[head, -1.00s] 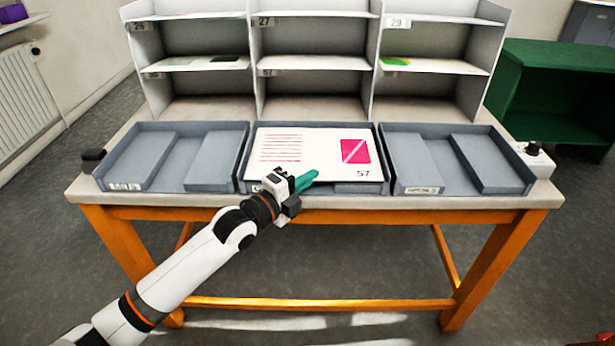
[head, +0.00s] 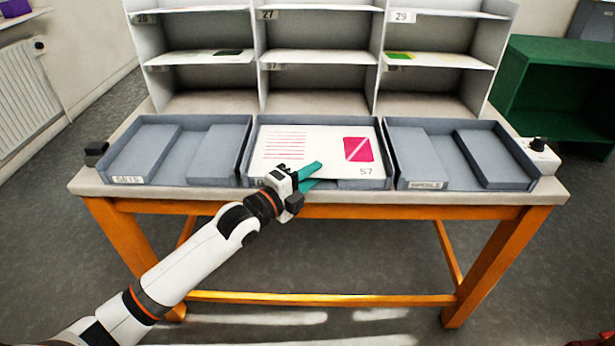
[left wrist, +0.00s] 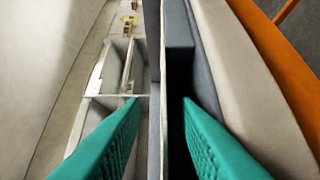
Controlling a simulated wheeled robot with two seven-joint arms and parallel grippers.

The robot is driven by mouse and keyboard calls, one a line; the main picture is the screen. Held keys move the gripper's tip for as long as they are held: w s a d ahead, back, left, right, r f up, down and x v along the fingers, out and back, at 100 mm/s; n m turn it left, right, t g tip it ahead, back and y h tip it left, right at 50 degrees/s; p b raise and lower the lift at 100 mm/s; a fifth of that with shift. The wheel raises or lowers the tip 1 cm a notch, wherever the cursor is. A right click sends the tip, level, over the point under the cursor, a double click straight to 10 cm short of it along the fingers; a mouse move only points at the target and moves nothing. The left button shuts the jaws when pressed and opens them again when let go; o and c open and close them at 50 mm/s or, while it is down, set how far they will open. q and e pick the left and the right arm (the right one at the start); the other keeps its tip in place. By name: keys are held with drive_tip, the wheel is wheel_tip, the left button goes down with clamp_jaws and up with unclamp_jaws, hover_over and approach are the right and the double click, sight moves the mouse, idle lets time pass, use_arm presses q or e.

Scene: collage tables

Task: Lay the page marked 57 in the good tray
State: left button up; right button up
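The page marked 57 (head: 318,146) is white with red lines and a magenta block. It lies over the middle grey tray (head: 250,150), near its front rim. My left gripper (head: 318,174) is at the page's front edge, its two teal fingers spread apart. In the left wrist view the fingers (left wrist: 160,100) are also apart, with a thin pale edge running between them. The left tray (head: 118,162) and right tray (head: 515,150) hold no page. Their small labels are too blurred to read surely, and the middle tray's label is hidden by my gripper. My right gripper is not in view.
A grey shelf rack (head: 380,60) with numbered compartments stands behind the trays. Sheets lie on its left (head: 228,52) and right (head: 399,55) shelves. A black block (head: 96,148) is at the table's left, and a white box with a black knob (head: 538,150) at its right.

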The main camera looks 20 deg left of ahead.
use_arm(q)
drive_tip(key=v, duration=1.2)
drive_tip(key=shift+p, duration=0.45)
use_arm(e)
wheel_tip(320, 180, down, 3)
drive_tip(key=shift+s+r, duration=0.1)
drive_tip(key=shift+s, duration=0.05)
